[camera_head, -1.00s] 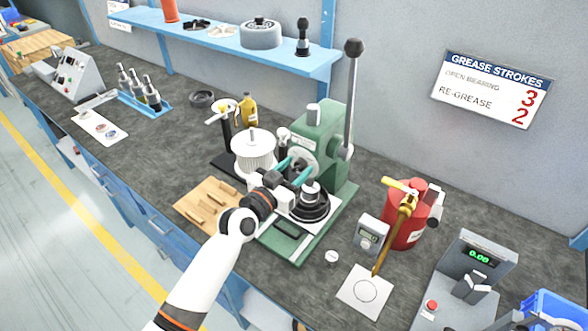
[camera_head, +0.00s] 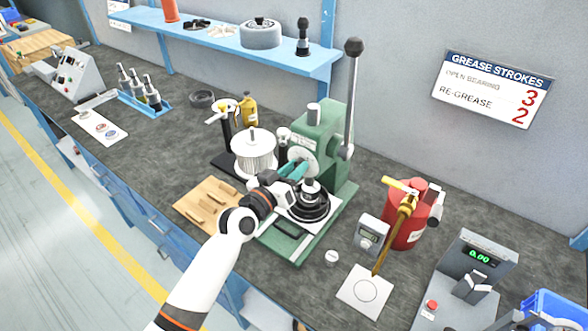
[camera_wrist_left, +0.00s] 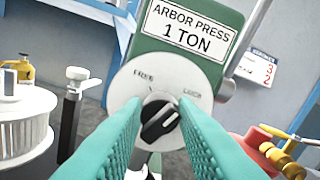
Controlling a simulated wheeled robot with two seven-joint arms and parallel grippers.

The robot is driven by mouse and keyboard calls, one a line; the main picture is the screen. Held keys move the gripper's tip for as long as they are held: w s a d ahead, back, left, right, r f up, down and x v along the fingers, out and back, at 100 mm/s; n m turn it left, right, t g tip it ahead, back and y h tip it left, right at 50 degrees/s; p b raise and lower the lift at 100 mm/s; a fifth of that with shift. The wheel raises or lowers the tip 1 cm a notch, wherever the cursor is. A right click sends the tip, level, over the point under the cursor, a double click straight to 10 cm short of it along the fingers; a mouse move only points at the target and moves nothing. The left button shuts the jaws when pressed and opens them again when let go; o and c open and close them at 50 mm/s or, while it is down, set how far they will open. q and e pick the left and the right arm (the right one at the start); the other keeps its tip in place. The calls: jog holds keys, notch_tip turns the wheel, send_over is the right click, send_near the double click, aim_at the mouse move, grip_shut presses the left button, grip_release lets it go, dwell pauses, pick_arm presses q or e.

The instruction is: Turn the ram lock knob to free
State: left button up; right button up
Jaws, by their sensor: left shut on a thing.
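The green arbor press (camera_head: 318,128) stands on the bench, and its face shows in the left wrist view (camera_wrist_left: 190,15). A round white dial (camera_wrist_left: 205,77) on it has FREE at upper left and a partly blurred label, seemingly LOCK, at upper right. The black ram lock knob (camera_wrist_left: 160,121) sits at the dial's centre, its bar slanting toward the upper-right label. My left gripper (camera_head: 296,169) is at the dial, its teal fingers (camera_wrist_left: 162,128) shut on the knob from both sides. The fingers hide the dial's lower edges. My right gripper is not in view.
The press lever (camera_head: 351,95) rises behind at the right. A white filter (camera_head: 254,152) stands close on the left, with a wooden board (camera_head: 207,203) in front. A red grease can (camera_head: 412,223) and a small grey meter (camera_head: 371,236) stand to the right.

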pick_arm(q)
jog(key=n, duration=0.7)
jog(key=shift+f, duration=0.1)
jog(key=n+p, duration=0.1)
jog(key=n, duration=0.5)
jog(key=shift+a+f+n, duration=0.1)
jog(key=shift+n, duration=0.3)
jog(key=o, duration=1)
jog(key=b+v, duration=0.1)
jog(key=v, duration=1.1)
jog(key=shift+b, duration=0.3)
